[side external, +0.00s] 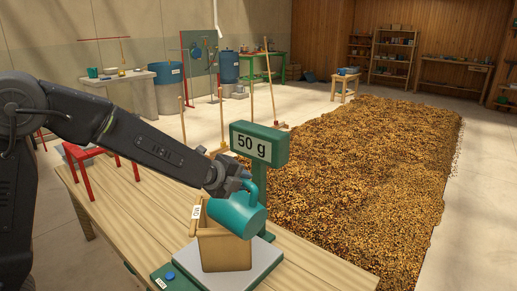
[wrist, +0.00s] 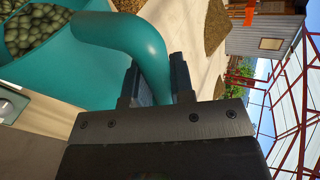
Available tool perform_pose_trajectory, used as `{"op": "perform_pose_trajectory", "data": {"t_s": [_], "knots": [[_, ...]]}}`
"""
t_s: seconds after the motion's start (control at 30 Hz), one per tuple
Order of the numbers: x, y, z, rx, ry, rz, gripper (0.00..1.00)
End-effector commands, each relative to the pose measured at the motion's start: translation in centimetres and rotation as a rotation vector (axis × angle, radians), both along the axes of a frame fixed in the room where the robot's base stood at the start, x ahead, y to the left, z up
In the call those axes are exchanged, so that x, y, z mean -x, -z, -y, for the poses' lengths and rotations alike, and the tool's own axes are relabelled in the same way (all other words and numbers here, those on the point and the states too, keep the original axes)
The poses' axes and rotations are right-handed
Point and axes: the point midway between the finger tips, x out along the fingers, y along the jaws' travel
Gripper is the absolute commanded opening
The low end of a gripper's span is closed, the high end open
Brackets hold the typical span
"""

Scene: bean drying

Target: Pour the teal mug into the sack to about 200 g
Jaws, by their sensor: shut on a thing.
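The teal mug (side external: 238,215) is held tilted over the open sack. My gripper (side external: 243,183) is shut on the mug's handle. In the wrist view, my gripper's two fingers (wrist: 155,85) sit on either side of the teal handle (wrist: 135,38), and greenish beans (wrist: 35,25) show inside the mug. The tan sack (side external: 224,250) stands upright on the scale's pale plate (side external: 262,272); its inside is hidden from view. The green scale display (side external: 259,145) reads 50 g.
The scale stands on a wooden table (side external: 120,215). A red frame stand (side external: 85,165) is at the table's left. A large bed of brown beans (side external: 370,160) covers the floor behind. A blue button (side external: 171,275) is at the scale's front.

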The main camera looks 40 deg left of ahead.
Motion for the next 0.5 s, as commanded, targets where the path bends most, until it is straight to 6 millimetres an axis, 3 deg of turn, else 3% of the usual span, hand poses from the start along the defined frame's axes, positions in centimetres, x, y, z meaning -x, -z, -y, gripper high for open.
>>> {"op": "perform_pose_trajectory", "data": {"t_s": [0.5], "knots": [[-0.43,-0.55,-0.59,0.031,-0.028,0.008,0.0]]}}
